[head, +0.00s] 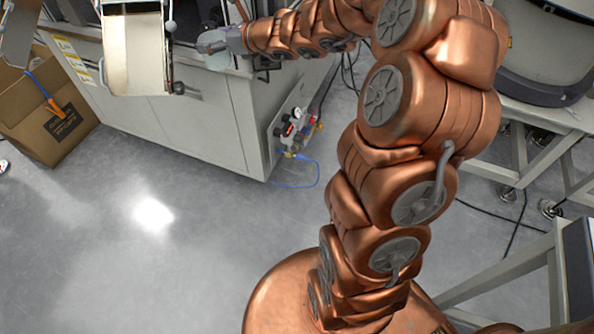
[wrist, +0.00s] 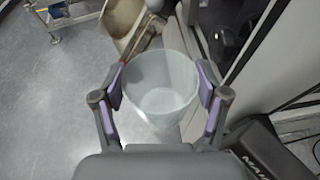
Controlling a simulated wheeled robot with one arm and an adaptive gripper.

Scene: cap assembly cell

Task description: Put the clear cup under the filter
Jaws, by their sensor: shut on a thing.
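The clear cup (wrist: 160,88) is between the purple-padded fingers of my gripper (wrist: 160,90) in the wrist view. The fingers press on its left and right sides, and I look down into its open mouth. It looks empty. I cannot identify the filter in either view.
A pale metal chute (head: 136,50) hangs from the machine cabinet (head: 185,125), left of my gripper; it also shows in the wrist view (wrist: 122,18). A cardboard box (head: 45,110) stands on the floor at left. The grey floor (head: 150,255) in front is clear.

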